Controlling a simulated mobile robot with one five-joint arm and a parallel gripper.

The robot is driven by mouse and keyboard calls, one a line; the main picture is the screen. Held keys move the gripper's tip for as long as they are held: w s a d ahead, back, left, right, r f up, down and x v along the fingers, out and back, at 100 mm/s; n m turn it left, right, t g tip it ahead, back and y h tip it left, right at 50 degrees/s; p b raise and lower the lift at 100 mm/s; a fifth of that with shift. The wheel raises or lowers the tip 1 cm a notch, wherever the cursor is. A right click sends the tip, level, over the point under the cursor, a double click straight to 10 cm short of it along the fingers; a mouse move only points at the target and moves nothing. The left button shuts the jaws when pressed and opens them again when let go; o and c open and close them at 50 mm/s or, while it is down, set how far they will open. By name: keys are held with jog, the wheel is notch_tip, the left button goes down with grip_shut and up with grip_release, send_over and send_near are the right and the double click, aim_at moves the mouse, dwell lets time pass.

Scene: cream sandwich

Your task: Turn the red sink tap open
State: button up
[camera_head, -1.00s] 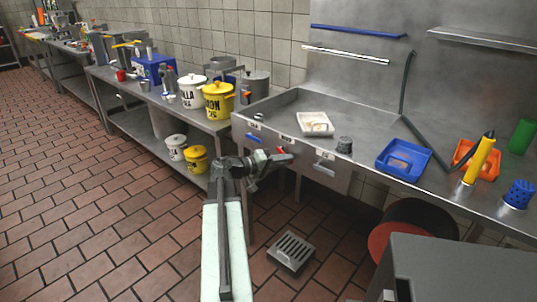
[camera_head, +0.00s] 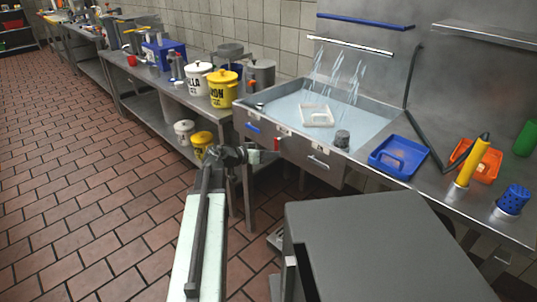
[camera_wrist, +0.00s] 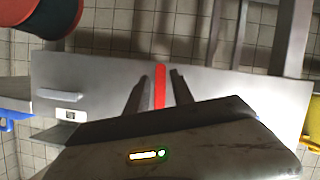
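The red tap handle (camera_head: 277,144) stands upright on the front face of the steel sink unit (camera_head: 248,112). Water sprays from the back wall into the sink basin, which holds a sheet of water. My gripper (camera_head: 270,155) is at the sink front, close beside the handle. In the wrist view the handle is a red strip (camera_wrist: 160,87) between the two dark fingers of my gripper (camera_wrist: 161,78). The fingers are apart, with a visible gap on each side of the strip. The far ends of the handle are partly hidden.
A white tray (camera_head: 317,117) lies in the sink basin. A blue tray (camera_head: 398,157) and a yellow bottle (camera_head: 472,162) are on the counter to the right. A grey metal cabinet (camera_head: 385,250) stands close in front at lower right. The tiled floor (camera_head: 90,215) at left is clear.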

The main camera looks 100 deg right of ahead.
jog(key=shift+s+a, duration=0.1)
jog(key=shift+s, duration=0.75)
jog(key=shift+y, duration=0.3)
jog(key=shift+s+a+p+v, duration=0.15)
jog(key=shift+p+v, duration=0.7)
jog(key=shift+v, duration=1.4)
jog(key=shift+s+a+p+v, duration=0.15)
jog(key=shift+p+v, duration=0.7)
jog(key=shift+v, duration=1.4)
jog(key=shift+w, duration=0.1)
